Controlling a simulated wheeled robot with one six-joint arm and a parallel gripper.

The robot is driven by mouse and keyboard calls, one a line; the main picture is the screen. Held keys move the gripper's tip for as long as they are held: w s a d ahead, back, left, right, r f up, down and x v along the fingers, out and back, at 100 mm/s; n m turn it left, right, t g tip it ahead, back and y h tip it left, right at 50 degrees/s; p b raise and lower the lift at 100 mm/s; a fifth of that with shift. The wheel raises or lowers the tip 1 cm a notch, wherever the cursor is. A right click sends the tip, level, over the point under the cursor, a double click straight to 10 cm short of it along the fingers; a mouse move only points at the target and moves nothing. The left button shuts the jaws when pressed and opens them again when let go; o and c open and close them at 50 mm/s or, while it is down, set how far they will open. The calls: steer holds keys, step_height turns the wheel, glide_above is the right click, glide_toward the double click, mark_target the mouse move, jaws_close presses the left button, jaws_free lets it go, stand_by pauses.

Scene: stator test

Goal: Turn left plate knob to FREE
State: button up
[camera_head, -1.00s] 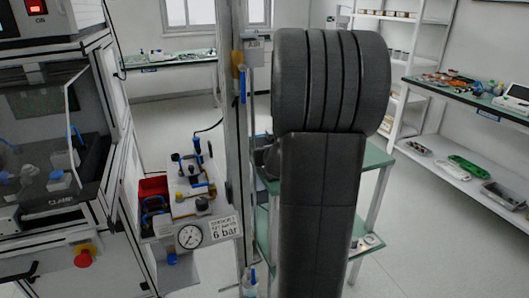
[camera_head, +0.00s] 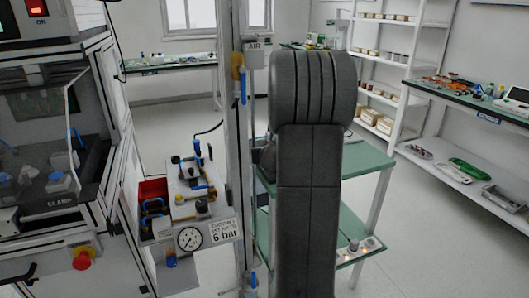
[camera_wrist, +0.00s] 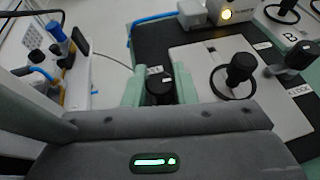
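My gripper (camera_wrist: 160,92) shows in the wrist view, its grey body across the bottom with a lit green strip. Two pale green fingers stand apart, one on each side of a black knob (camera_wrist: 159,86) with a white mark. I cannot tell whether they touch it. To the right, a pale plate (camera_wrist: 198,62) bears a black knob (camera_wrist: 240,68) above a dark ring. Another dark knob (camera_wrist: 297,57) lies further right, near small, hard-to-read lettering. I cannot tell which knob is the left plate knob. In the head view my arm hides the gripper.
A green table (camera_head: 368,160) stands behind my arm. A post (camera_head: 236,120) and a gauge panel (camera_head: 190,238) are left of it. Floor at right is open.

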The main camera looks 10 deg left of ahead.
steer(key=c, duration=0.4)
steer(key=shift+r+p, duration=0.1)
steer(key=shift+p, duration=0.35)
steer(key=shift+d+r+n+g+y+p, duration=0.15)
steer(key=shift+n+g+y+p, duration=0.45)
steer(key=shift+p, duration=0.3)
steer(key=shift+n+g+y+p, duration=0.3)
steer(key=shift+n+y+p, duration=0.45)
steer(key=shift+p, duration=0.3)
steer(key=n+g+y+p, duration=0.2)
steer(key=shift+n, duration=0.35)
steer(key=shift+f+n+g+y+p, duration=0.2)
steer(key=shift+n+g+y+p, duration=1.1)
steer(key=shift+n+g, duration=0.55)
